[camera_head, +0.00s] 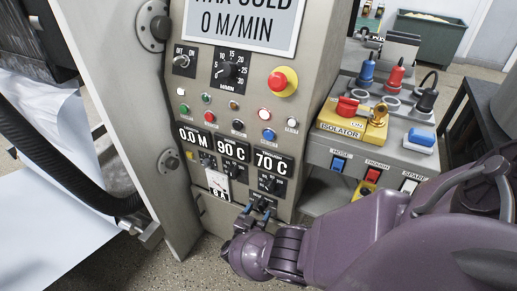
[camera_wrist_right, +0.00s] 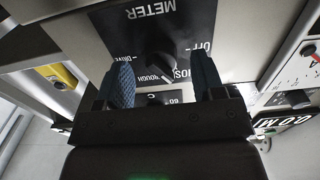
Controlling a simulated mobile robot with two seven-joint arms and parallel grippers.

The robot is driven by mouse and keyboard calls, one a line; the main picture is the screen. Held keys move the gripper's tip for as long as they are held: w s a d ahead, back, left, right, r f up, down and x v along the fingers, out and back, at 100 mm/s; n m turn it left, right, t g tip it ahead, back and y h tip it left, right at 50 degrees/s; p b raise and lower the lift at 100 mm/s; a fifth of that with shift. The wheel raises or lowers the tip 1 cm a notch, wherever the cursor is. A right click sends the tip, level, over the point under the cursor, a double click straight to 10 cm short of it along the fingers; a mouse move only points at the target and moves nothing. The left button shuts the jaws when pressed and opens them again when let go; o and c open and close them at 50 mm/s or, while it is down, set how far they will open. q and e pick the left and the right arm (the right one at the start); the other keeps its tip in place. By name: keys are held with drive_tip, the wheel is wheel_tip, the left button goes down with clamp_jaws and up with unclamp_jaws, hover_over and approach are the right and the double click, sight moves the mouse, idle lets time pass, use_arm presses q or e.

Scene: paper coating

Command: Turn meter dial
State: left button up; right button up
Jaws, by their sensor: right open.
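The meter dial (camera_wrist_right: 160,66) is a dark knob on a black plate marked "METER", upside down in the right wrist view. Its plate also shows low on the grey control panel in the head view (camera_head: 262,201), where my gripper partly hides it. My right gripper (camera_wrist_right: 163,84) is open, with one blue-padded finger on each side of the dial. I cannot tell whether the fingers touch it. In the head view, my right gripper (camera_head: 257,210) reaches the lower panel from below. My left gripper is not in view.
Another dial (camera_head: 270,183) sits just above, under the "70 C" display (camera_head: 271,163). A red emergency button (camera_head: 281,81) and several small buttons are higher up. A black hose (camera_head: 70,175) hangs at left.

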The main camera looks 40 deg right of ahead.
drive_tip(key=shift+w+d, duration=0.25)
drive_tip(key=shift+d, duration=0.3)
drive_tip(key=shift+c, duration=0.3)
drive_tip(key=c, duration=0.9)
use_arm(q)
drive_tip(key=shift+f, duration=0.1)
use_arm(e)
drive_tip(key=shift+o, duration=0.2)
